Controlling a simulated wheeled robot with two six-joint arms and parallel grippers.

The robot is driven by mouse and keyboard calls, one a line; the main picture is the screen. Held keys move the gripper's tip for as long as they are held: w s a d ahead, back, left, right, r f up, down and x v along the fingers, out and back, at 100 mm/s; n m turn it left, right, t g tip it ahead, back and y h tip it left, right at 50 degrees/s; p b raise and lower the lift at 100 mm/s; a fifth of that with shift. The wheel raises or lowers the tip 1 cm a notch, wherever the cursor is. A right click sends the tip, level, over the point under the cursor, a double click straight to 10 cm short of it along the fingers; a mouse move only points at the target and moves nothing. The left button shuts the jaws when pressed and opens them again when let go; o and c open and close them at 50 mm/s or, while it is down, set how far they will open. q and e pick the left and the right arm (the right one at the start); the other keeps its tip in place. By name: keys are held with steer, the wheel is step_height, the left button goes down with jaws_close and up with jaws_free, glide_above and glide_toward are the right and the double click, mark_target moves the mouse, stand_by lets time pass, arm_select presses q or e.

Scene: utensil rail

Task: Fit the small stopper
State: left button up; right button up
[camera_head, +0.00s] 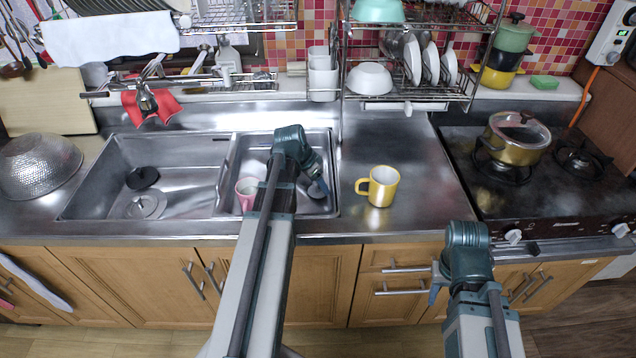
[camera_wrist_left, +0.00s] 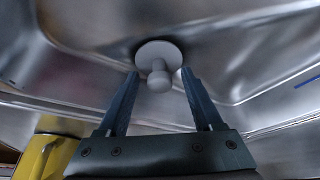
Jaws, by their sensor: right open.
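The small stopper (camera_wrist_left: 159,70) is a pale grey disc with a round knob, and it shows in the left wrist view. It lies against the steel of the sink with a dark edge around part of the disc. I cannot tell whether it sits in the drain hole. My left gripper (camera_wrist_left: 159,82) is open, its fingers on either side of the knob with a gap at each. In the head view my left arm reaches into the right basin (camera_head: 262,148), and its wrist hides much of that spot. My right gripper (camera_head: 435,290) is open and empty in front of the cabinets.
A pink mug (camera_head: 246,187) stands in the right basin beside my left arm. A yellow mug (camera_head: 381,187) stands on the counter to the right. The left basin holds a black round piece (camera_head: 142,178) near its drain (camera_head: 146,205). A pot (camera_head: 516,139) stands on the stove.

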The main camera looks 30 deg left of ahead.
arm_select(q)
steer(key=shift+r, duration=0.1)
steer(key=p+v, duration=1.2)
steer(key=v, duration=0.1)
steer(key=shift+r+p, duration=0.3)
steer(key=shift+p, duration=0.1)
steer(key=shift+s, duration=0.1)
steer(key=d+g, duration=0.1)
steer(key=d, duration=0.4)
steer(key=s+d+f, duration=0.1)
steer(key=d, duration=0.4)
steer(key=s+d+g, duration=0.1)
steer(key=d, duration=0.5)
steer(key=shift+f+g, duration=0.15)
steer(key=shift+g, duration=0.15)
steer(key=s+d+g+y, duration=0.1)
steer(key=s+d, duration=0.4)
steer(key=d, duration=0.3)
steer(key=s+d+g+y, duration=0.1)
steer(key=s+d+y, duration=0.1)
steer(key=s+d, duration=0.3)
steer(key=d, duration=0.3)
steer(key=shift+d+n, duration=0.25)
steer(key=shift+n, duration=0.15)
steer(key=shift+w+f, duration=0.1)
steer(key=shift+f, duration=0.05)
